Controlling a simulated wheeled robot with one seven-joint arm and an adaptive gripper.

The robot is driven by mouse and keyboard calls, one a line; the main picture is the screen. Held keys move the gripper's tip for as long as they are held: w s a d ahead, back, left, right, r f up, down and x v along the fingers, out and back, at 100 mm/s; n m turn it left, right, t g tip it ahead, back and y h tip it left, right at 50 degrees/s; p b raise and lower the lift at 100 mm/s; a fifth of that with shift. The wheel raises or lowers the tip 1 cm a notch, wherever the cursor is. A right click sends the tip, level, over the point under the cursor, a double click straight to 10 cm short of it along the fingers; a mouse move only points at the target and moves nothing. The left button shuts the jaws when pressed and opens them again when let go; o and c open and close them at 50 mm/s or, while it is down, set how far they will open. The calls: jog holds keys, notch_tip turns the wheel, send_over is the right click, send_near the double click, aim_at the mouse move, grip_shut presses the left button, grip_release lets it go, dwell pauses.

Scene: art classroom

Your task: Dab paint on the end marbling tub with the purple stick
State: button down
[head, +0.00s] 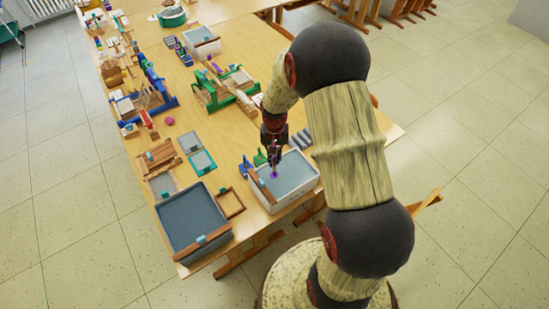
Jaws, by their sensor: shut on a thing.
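A white-walled tub (285,206) with a flat grey-blue surface inside stands at the near right end of the table. My gripper (273,148) points down over its far left part and is shut on the thin purple stick (274,163). The stick is nearly upright, and its lower end is at a small purple spot (274,175) on the tub's surface. I cannot tell whether the tip touches. Another white tub (207,49) stands further up the table.
A large dark tray (166,238) with grey-blue inside stands at the near left corner. An empty wooden frame (229,216) lies between it and the white tub. Blue items (246,167) stand at the tub's far left corner. Wooden looms (229,91) stand beyond.

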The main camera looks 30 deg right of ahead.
jog(key=shift+r, duration=0.1)
jog(key=shift+r+p, duration=3.3)
jog(key=shift+r, duration=1.65)
jog(key=shift+f, duration=0.1)
